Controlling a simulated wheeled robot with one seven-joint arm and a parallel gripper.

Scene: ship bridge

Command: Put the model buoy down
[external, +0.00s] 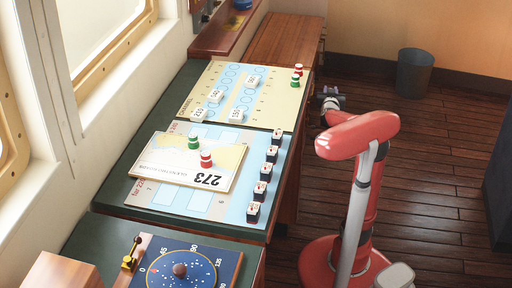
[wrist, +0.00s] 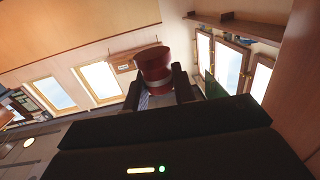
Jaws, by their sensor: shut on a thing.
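In the wrist view my gripper (wrist: 158,86) is shut on a red model buoy (wrist: 153,62) with a pale band, one dark finger on each side of it. In the external view my gripper (external: 331,104) is beyond the red arm, off the right side of the chart desk; the held buoy cannot be made out there. A green buoy (external: 193,142) and a red buoy (external: 206,160) stand on the chart card marked 273 (external: 222,181). Another red buoy (external: 298,69) and green buoy (external: 295,81) stand on the far yellow board (external: 268,112).
Several white numbered blocks (external: 236,115) stand on the far board. Several black blocks with white tops (external: 260,190) line the near board's right edge. A dial panel (external: 190,268) lies at the front. A grey bin (external: 414,72) stands on the wooden floor.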

